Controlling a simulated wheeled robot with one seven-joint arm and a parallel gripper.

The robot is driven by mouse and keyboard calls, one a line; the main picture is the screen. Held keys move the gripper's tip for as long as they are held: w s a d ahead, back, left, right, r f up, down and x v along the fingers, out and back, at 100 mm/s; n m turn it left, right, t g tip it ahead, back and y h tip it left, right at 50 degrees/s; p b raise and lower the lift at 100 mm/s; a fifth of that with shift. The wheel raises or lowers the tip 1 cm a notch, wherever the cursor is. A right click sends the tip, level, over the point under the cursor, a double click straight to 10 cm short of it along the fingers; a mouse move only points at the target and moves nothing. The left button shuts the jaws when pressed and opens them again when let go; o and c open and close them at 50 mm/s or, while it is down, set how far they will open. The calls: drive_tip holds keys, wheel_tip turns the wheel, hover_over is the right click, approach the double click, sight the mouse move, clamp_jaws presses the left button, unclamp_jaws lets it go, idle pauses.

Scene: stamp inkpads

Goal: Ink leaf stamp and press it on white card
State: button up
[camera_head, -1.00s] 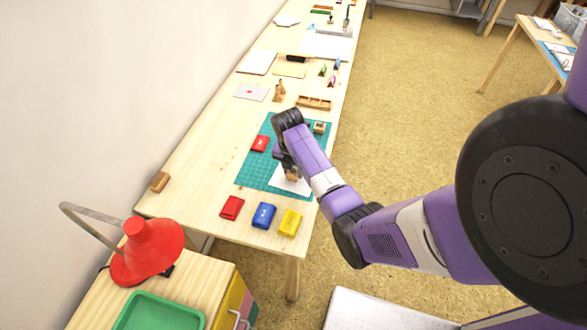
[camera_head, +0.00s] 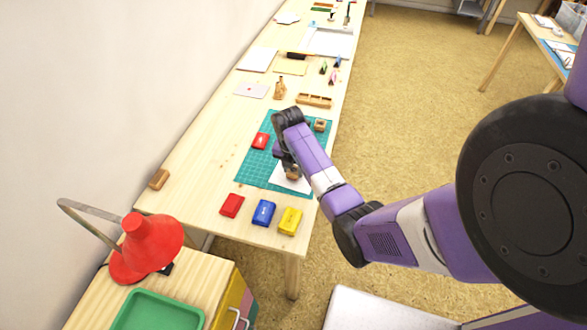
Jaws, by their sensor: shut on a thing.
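My gripper (camera_head: 291,170) points down over the white card (camera_head: 281,182), which lies on the green cutting mat (camera_head: 248,172). It is shut on a small wooden stamp (camera_head: 292,175). The stamp is at the card, but I cannot tell whether its face touches it. The arm hides part of the card, and the stamp's pattern is not visible. Another red inkpad (camera_head: 232,205), a blue inkpad (camera_head: 264,213) and a yellow inkpad (camera_head: 290,221) sit in a row at the table's near end.
Another small wooden block (camera_head: 320,125) stands on the mat's right side. A wooden tray (camera_head: 314,100) and a wooden figure (camera_head: 279,88) stand behind the mat. A red lamp (camera_head: 150,245) stands at the lower left. The table left of the mat is mostly clear.

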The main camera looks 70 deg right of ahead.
drive_tip(key=shift+f, duration=0.45)
idle(0.4)
drive_tip(key=shift+a+f, duration=0.1)
drive_tip(key=shift+f, duration=0.1)
idle(1.5)
drive_tip(key=shift+r+p, duration=0.8)
idle(0.3)
drive_tip(key=shift+r+p, duration=0.95)
drive_tip(key=shift+r, duration=1.75)
